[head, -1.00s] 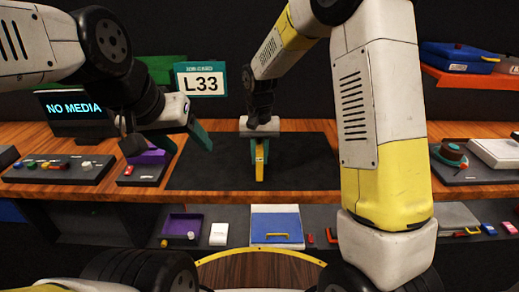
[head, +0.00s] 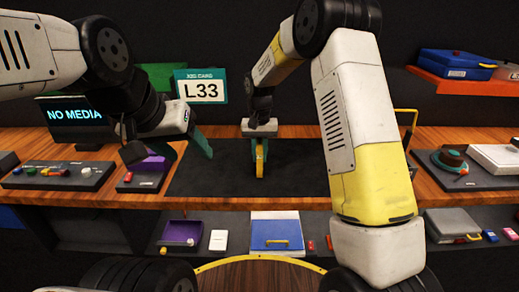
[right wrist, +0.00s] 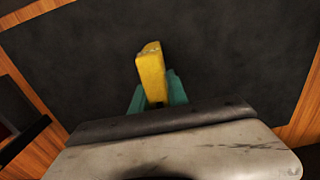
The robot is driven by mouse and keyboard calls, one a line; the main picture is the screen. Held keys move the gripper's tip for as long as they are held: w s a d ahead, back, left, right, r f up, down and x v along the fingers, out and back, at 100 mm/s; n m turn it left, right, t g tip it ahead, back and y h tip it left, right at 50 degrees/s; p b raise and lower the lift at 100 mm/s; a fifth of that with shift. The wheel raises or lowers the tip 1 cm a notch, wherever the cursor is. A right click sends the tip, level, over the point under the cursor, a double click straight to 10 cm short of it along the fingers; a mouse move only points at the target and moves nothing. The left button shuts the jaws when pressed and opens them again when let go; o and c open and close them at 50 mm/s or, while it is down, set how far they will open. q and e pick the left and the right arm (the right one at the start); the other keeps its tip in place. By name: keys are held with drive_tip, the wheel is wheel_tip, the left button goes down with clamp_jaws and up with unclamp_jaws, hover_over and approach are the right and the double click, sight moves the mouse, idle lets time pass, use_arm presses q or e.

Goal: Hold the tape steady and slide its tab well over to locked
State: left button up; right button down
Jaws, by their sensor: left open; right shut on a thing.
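My right gripper (head: 258,149) is shut on a narrow yellow piece, which I take to be the tape (head: 260,166). It holds the tape upright over the dark mat. In the right wrist view, the tape (right wrist: 151,72) sticks out between the teal fingers of the right gripper (right wrist: 156,93). The tape's tab and its locked mark cannot be made out. My left gripper (head: 188,148) is open and empty, to the left of the tape and apart from it.
The dark mat (head: 300,175) is otherwise clear on the wooden bench. Panels with small parts lie at both sides. A lower shelf holds a blue case (head: 276,232).

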idle(1.4)
use_arm(q)
drive_tip(key=shift+w, duration=0.1)
drive_tip(key=c, duration=0.7)
drive_tip(key=shift+w+d+f+g, duration=0.15)
drive_tip(key=shift+w+d+g, duration=0.05)
drive_tip(key=shift+w+g, duration=0.1)
drive_tip(key=c, duration=0.3)
drive_tip(key=w+d+g+h, duration=0.1)
drive_tip(key=w, duration=0.1)
drive_tip(key=w+d+f+g+h, duration=0.1)
drive_tip(key=w, duration=0.1)
drive_tip(key=w+d+f+g+h, duration=0.1)
drive_tip(key=w+d+h, duration=0.1)
drive_tip(key=w, duration=0.1)
drive_tip(key=shift+g, duration=0.4)
clamp_jaws()
drive_tip(key=w+a+f+n+t+h, duration=0.1)
drive_tip(key=w+f+h, duration=0.4)
drive_tip(key=w, duration=0.7)
drive_tip(key=w+a+f+n+t+h, duration=0.1)
drive_tip(key=w+f+n+t+h, duration=0.2)
drive_tip(key=w, duration=1)
wheel_tip(320, 180, down, 5)
drive_tip(key=h, duration=0.2)
drive_tip(key=shift+w+a+h, duration=0.25)
drive_tip(key=shift+h, duration=0.15)
drive_tip(key=shift+f, duration=0.1)
